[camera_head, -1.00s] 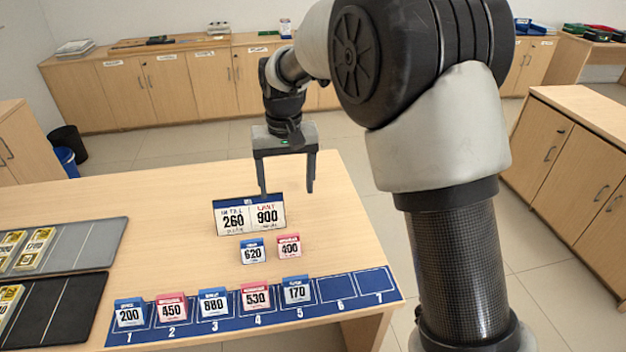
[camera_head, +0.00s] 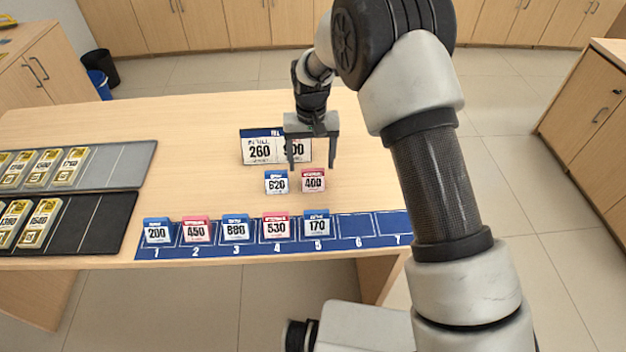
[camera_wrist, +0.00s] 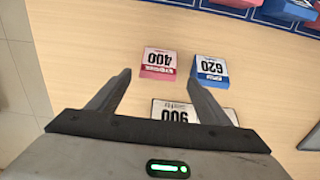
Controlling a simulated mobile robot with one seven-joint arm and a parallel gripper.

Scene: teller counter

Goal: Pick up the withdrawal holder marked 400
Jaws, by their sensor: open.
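The pink-and-white withdrawal holder marked 400 (camera_head: 313,181) stands on the counter, just right of the blue holder marked 620 (camera_head: 276,182). In the wrist view the 400 holder (camera_wrist: 158,62) appears upside down, beyond my fingertips, with the 620 holder (camera_wrist: 209,71) to its right. My gripper (camera_head: 310,168) is open and empty, its fingers pointing down. In the head view it overlaps the sign reading 260 and 900 (camera_head: 262,148), hiding part of it. In the wrist view the fingers (camera_wrist: 158,80) are apart, and neither touches the 400 holder.
A blue numbered strip (camera_head: 365,228) along the front edge carries holders 200, 450, 880, 530 and 170; slots 6 and 7 look empty. Grey (camera_head: 120,165) and black (camera_head: 95,225) trays with gold-coloured cards lie at left. The counter right of the 400 holder is clear.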

